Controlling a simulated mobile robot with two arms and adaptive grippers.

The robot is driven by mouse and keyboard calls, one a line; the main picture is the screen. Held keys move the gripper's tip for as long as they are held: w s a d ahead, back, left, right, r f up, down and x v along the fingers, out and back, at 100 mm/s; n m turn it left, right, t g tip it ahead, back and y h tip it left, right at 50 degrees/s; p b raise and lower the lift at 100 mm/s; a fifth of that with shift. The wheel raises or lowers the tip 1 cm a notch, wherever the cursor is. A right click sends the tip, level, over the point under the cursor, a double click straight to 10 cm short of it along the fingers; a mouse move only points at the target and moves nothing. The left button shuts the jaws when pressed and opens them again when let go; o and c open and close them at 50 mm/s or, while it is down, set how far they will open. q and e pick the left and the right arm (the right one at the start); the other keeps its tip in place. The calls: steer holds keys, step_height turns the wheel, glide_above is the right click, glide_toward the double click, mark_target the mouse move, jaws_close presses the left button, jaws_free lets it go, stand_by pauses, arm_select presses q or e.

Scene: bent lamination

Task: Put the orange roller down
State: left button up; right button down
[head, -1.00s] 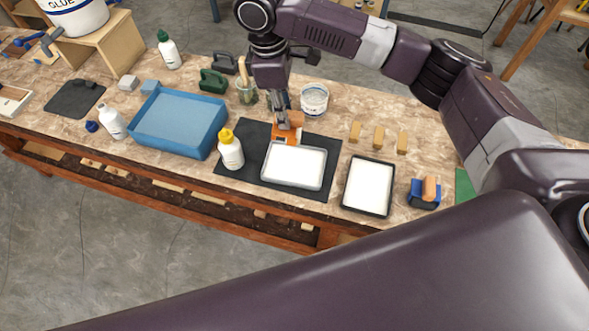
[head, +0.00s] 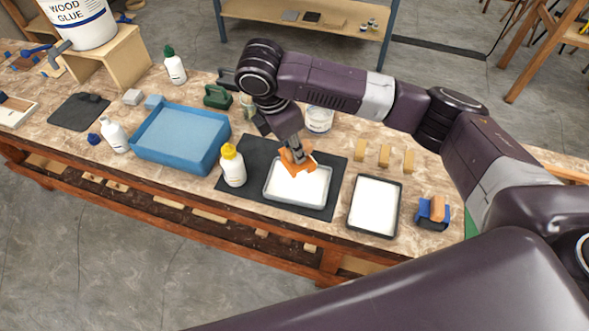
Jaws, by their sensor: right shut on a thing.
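My right gripper (head: 291,142) comes down from above at the middle of the bench, shut on the orange roller (head: 299,163). The roller is tilted and over the upper part of the grey-rimmed tray with a white filling (head: 311,188). I cannot tell whether it touches the white surface. The tray lies on a dark mat (head: 243,195). My left gripper is not in view.
A yellow-capped bottle (head: 233,168) stands just left of the tray. A blue tray (head: 181,138) is further left. A black-rimmed white tray (head: 374,206), several wooden blocks (head: 384,156) and a blue holder (head: 432,213) are to the right. A white tub (head: 319,118) stands behind.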

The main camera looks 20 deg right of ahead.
steer(key=x, duration=0.3)
steer(key=a+x, duration=0.1)
steer(key=x, duration=0.1)
steer(key=a+p+x, duration=0.1)
steer(key=x, duration=0.2)
steer(key=shift+s+d+f, duration=0.15)
steer(key=shift+s+f, duration=0.15)
steer(key=shift+f, duration=0.25)
steer(key=shift+f, duration=0.1)
steer(key=shift+s+f, duration=0.3)
steer(key=shift+f, duration=0.2)
steer(key=c, duration=2)
jaws_free()
steer(key=shift+f, duration=0.1)
steer(key=o, duration=0.3)
steer(key=shift+w+f, duration=0.1)
